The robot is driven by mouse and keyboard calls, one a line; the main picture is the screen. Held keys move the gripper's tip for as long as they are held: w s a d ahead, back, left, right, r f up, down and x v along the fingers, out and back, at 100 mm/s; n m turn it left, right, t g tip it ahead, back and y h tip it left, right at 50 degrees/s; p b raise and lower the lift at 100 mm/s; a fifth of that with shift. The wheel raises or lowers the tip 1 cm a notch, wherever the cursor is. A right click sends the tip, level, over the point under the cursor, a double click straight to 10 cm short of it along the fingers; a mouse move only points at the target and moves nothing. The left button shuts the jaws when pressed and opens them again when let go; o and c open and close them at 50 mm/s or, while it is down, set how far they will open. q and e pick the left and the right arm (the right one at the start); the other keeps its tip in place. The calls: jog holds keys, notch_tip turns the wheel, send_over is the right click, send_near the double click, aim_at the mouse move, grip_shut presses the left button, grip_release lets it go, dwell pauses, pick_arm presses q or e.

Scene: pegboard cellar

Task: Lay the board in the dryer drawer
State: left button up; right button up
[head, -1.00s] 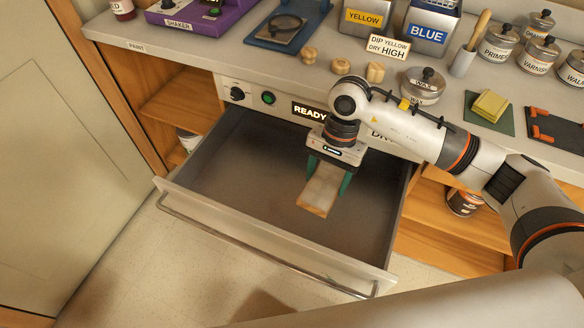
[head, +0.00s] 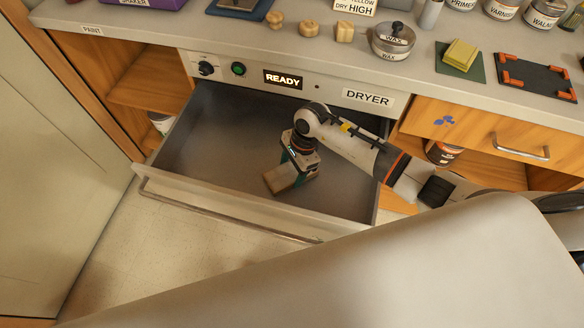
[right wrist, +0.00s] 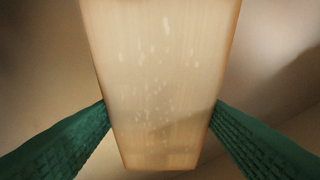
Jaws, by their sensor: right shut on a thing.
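The board (head: 279,179) is a small pale wooden piece, held low inside the open dryer drawer (head: 208,130). My right gripper (head: 298,177) is shut on it, and its arm reaches in from the right. In the right wrist view the board (right wrist: 162,85) fills the middle, with pale specks on its face, between the two green fingers. Whether the board touches the drawer floor I cannot tell. The drawer is otherwise empty. The dryer's screen (head: 283,80) reads READY. My left gripper is not in view.
The drawer's front wall with its long handle (head: 222,213) faces the open floor. Above is the counter with a wax tin (head: 392,40), several wooden knobs and a green mat with yellow cloths (head: 460,57). A cabinet door (head: 50,150) stands at left.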

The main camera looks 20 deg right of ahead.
jog(key=shift+f, duration=0.15)
jog(key=shift+f, duration=0.1)
jog(key=shift+f, duration=0.15)
jog(key=o, duration=1)
jog(key=shift+o, duration=0.2)
jog(key=shift+r, duration=0.4)
jog(key=v, duration=1.1)
jog(key=shift+r, duration=0.35)
